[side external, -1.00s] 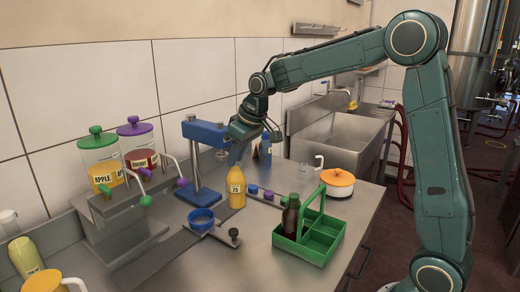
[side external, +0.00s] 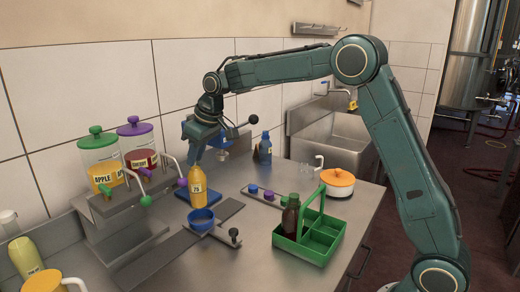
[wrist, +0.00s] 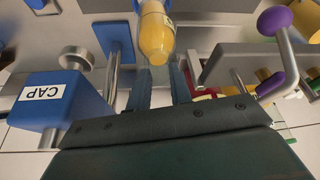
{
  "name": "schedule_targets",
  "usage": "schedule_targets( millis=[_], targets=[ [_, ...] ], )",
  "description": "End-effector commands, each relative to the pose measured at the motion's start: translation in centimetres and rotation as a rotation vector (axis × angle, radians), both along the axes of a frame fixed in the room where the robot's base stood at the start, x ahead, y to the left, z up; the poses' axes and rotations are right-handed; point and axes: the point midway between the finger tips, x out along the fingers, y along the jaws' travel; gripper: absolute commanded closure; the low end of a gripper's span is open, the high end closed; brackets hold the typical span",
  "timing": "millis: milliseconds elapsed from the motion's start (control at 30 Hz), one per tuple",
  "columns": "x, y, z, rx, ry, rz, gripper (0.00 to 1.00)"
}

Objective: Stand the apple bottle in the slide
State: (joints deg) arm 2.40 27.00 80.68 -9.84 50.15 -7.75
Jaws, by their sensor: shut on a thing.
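The yellow-orange apple bottle (side external: 197,188), with a label reading 75, hangs upright in my gripper (side external: 197,160). My fingers are shut on its upper part, and its base is just above or behind the rim of the blue cup (side external: 203,222) of the slide. Whether it touches the cup is unclear. The slide's grey rail (side external: 160,258) runs along the counter beneath the cup. The bottle also shows in the wrist view (wrist: 156,38) between my fingers (wrist: 160,88); part of the blue cup shows behind it.
The blue capping stand (wrist: 60,98) is close beside my gripper. Spouted apple and cherry dispensers (side external: 106,172) stand at the left.

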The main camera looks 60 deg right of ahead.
Motion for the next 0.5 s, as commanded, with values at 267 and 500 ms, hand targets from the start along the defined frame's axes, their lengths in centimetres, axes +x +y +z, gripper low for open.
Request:
schedule_targets(
  millis=[267,500],
  targets=[
    [0.0,0.0,-1.2,0.000,-0.001,0.000,1.00],
    [0.0,0.0,-2.5,0.000,-0.002,0.000,1.00]
  ],
)
